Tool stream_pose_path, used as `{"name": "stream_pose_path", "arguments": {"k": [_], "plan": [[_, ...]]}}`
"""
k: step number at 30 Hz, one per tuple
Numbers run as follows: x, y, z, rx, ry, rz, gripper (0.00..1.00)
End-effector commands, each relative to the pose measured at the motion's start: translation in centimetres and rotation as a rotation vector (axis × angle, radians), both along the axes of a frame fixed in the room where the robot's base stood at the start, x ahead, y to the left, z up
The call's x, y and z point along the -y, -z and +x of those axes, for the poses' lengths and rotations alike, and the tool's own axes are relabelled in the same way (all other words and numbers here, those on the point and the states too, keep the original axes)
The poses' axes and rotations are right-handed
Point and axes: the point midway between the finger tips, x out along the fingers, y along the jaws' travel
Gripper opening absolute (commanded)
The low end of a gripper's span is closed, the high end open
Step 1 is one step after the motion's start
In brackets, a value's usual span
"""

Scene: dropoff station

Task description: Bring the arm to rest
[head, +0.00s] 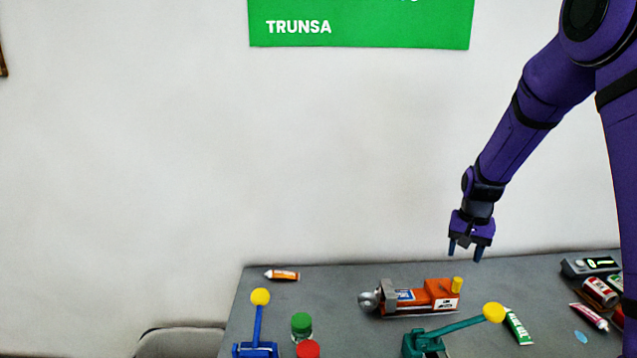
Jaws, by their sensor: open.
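My purple arm (519,124) reaches down from the upper right in the head view. My gripper (465,250) hangs above the back part of the grey table, with its fingers pointing down. The two dark blue fingers are apart and nothing shows between them.
The table (345,280) holds a blue lever with a yellow ball (258,322), a teal lever (455,327), a green-capped jar (302,325), a red cap (308,349), an orange tube (283,275) and a green tube (518,326). Cans and a grey device (590,266) stand right. The wall is behind.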

Motion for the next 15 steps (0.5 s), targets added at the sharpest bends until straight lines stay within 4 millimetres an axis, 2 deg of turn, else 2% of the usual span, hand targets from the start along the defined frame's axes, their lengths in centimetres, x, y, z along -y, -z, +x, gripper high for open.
{"name": "stream_pose_path", "arguments": {"k": [1, 6, 15], "plan": [[-0.5, -2.1, -0.7, 0.022, -0.017, 0.002, 0.51], [-1.9, -7.6, -3.7, 0.075, -0.077, 0.005, 0.51], [-4.2, -15.4, -10.2, 0.169, -0.182, -0.003, 0.51]]}}
